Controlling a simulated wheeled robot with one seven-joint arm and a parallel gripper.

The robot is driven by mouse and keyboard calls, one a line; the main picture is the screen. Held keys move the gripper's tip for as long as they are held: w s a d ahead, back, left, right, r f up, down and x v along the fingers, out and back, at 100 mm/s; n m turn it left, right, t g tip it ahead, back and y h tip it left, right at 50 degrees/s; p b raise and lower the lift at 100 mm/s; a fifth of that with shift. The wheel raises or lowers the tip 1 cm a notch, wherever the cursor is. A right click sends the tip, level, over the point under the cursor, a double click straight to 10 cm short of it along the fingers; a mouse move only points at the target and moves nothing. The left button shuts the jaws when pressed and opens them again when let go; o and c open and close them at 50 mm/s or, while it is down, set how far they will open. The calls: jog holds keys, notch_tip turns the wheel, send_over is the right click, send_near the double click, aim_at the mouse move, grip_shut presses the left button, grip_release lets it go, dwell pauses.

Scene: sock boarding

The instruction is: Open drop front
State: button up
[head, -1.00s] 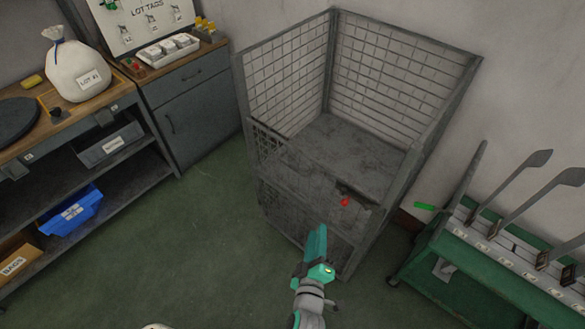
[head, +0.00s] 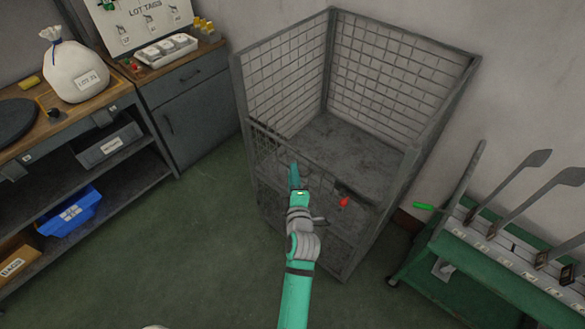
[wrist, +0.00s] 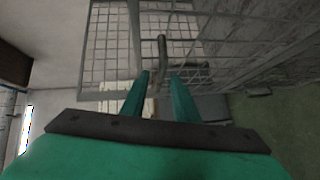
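The grey wire-mesh cage cart (head: 412,165) stands in the middle of the head view. Its drop front (head: 268,150) is a half-height panel, upright across the near side. A red knob (head: 344,202) sits near the panel's right end. My gripper (head: 295,178) is at the panel's upper edge, left of the knob, and hides part of it. In the wrist view, my gripper's two teal fingers (wrist: 160,85) are apart with nothing clearly between them. A grey bar, like a handle (wrist: 162,45), shows just beyond the fingertips, in front of mesh. I cannot tell whether it touches them.
A green rack (head: 470,245) with several flat grey boards stands close at the right. A workbench with shelves (head: 120,190) and a grey cabinet (head: 195,110) stand at the left. The green floor (head: 190,260) in front of the cart's left side is clear.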

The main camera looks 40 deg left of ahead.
jog(key=x, duration=0.3)
jog(key=shift+w+a+f, duration=0.1)
jog(key=shift+a, duration=0.25)
jog(key=shift+d, duration=0.1)
jog(key=shift+c, duration=0.3)
grip_shut()
